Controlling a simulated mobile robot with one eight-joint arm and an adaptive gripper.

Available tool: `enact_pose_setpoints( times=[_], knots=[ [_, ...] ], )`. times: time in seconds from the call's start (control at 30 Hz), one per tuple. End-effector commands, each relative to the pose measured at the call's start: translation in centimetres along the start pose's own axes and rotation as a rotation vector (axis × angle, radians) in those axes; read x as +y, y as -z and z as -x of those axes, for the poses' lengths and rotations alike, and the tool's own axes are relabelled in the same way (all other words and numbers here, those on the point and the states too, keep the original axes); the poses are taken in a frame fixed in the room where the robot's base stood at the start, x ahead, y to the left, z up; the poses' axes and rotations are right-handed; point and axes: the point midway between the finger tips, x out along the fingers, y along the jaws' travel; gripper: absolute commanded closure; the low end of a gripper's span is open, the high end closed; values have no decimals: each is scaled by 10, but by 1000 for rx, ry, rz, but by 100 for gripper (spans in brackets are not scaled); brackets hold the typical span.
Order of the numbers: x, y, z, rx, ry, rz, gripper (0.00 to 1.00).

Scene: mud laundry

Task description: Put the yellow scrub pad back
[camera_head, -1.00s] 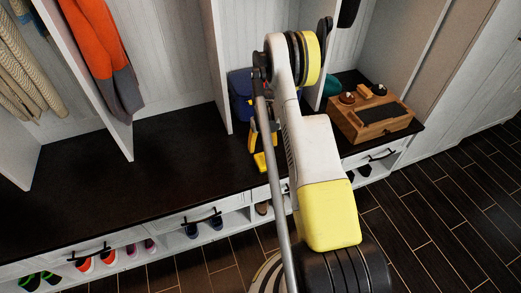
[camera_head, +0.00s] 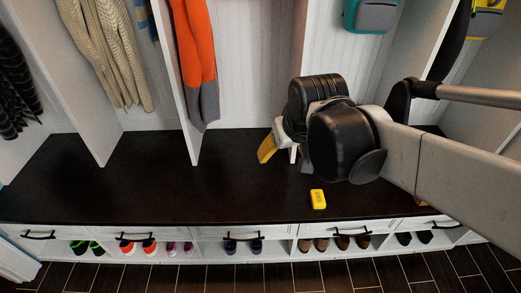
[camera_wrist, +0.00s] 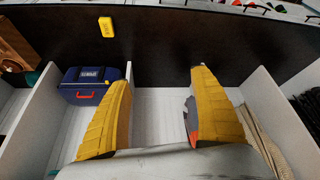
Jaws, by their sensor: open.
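The yellow scrub pad (camera_head: 318,199), a small bright block with dark markings, lies on the dark bench top (camera_head: 120,185) near its front edge. It also shows at the upper left of the wrist view (camera_wrist: 107,27), beyond my fingers and apart from them. My gripper (camera_wrist: 160,82) is open, with two yellow fingers spread and nothing between them. In the head view, one yellow finger (camera_head: 267,148) shows above the bench, left of and behind the pad; the arm hides much of the gripper.
Part of a wooden caddy (camera_wrist: 14,45) shows at the wrist view's left edge. Hanging clothes (camera_head: 196,60) are at the left. The bench's left stretch is clear.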

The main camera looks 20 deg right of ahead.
Motion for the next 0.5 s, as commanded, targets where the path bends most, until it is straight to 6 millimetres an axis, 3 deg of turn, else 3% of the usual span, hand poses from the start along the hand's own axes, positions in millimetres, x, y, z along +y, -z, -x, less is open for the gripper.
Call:
enact_pose_setpoints(
  times=[0.03,0.2,0.33,0.5],
  knots=[
    [-10,-16,11,24,11,14,27],
    [-31,-54,30,96,40,42,27],
    [-38,-69,35,124,53,51,27],
    [-40,-73,36,134,57,54,27]
  ],
)
